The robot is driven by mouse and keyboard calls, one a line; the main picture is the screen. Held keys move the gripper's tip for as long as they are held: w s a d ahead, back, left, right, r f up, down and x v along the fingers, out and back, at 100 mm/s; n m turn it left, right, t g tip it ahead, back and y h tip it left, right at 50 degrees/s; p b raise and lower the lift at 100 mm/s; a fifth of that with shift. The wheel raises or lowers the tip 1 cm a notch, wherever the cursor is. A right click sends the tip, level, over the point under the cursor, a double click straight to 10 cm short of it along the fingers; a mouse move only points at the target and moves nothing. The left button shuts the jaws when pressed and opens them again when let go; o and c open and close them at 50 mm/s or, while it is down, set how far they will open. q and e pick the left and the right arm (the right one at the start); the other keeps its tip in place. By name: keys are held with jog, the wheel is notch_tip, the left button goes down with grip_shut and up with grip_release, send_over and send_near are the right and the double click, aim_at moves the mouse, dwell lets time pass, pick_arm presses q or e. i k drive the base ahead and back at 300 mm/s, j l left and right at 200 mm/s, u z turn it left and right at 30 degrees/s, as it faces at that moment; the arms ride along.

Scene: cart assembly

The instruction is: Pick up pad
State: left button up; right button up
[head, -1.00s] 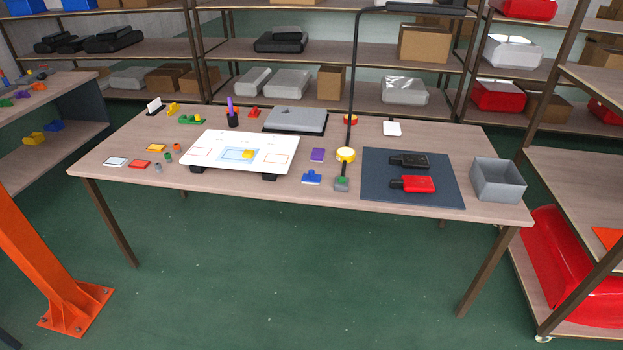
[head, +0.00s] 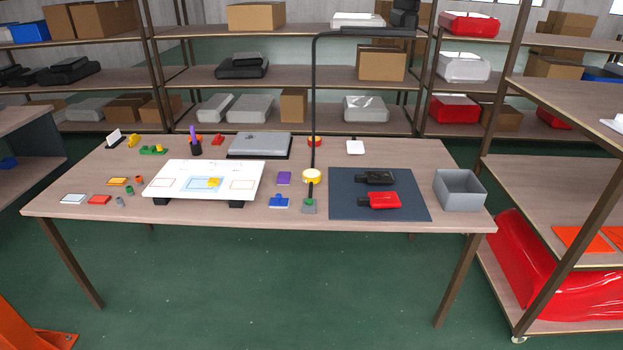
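I cannot tell which item the pad is. Flat pad-like pieces lie on the table (head: 270,222): a white one (head: 73,198), a red one (head: 99,199) and an orange one (head: 117,181) at its left end, and a purple one (head: 284,178) near the middle. Flat orange sheets (head: 568,239) lie on a shelf of the rack at the right. A dark blue mat (head: 347,202) lies at the table's right, bearing a black item (head: 375,177) and a red item (head: 384,200). Neither of my grippers is in view.
A white board (head: 205,169) stands on the table, with a grey closed case (head: 259,144) behind it. A grey open bin (head: 460,190) sits at the right end. A black lamp post (head: 313,100) rises mid-table. Shelving lines the back. Green floor in front is clear.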

aim_at(278, 202)
jog(key=i, duration=2.3)
jog(key=j+u, duration=0.05)
jog(key=j, duration=0.1)
